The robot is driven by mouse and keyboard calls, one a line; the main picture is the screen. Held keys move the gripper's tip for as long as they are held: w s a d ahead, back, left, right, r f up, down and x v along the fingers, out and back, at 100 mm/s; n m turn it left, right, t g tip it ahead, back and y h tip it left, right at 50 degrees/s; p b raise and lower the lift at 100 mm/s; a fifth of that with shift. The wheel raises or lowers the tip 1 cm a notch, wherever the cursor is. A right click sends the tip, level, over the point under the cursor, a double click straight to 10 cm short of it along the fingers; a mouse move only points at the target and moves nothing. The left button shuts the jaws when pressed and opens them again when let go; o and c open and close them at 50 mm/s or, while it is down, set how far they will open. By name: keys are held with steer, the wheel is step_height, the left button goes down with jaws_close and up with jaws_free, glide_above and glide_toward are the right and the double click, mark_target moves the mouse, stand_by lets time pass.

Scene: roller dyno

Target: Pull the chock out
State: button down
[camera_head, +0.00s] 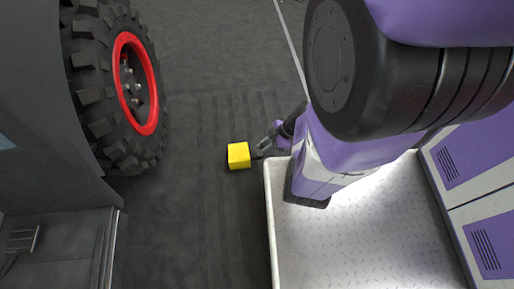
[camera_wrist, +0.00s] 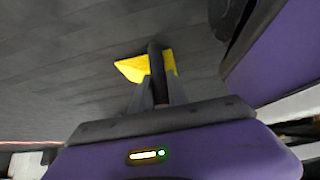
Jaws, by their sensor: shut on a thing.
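The yellow chock (camera_head: 238,155) is on or just above the dark floor, to the right of the big black tyre (camera_head: 110,90) and clear of it by a gap. In the wrist view the chock (camera_wrist: 132,68) lies beyond my fingertips, with a dark bar-like handle (camera_wrist: 155,65) running from it to between the fingers. My gripper (camera_head: 264,152) reaches in from the right beside the chock. In the wrist view my gripper (camera_wrist: 158,92) is shut on that handle. Whether the chock touches the floor I cannot tell.
The tyre has a red-rimmed wheel (camera_head: 140,85) on a dark vehicle body. A pale tray-like deck (camera_head: 350,240) with a raised rim fills the lower right, close to my gripper. Purple and white cabinets (camera_head: 475,180) stand at the right.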

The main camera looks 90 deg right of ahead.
steer(key=s+b, duration=0.1)
steer(key=s, duration=0.7)
steer(key=shift+s+d+f, duration=0.15)
steer(key=shift+d+f, duration=0.2)
stand_by(0.4)
steer(key=c, duration=1.2)
jaws_free()
steer(key=shift+a+f, duration=0.1)
steer(key=p+v, duration=0.2)
steer(key=v, duration=0.6)
steer(key=shift+p, duration=0.4)
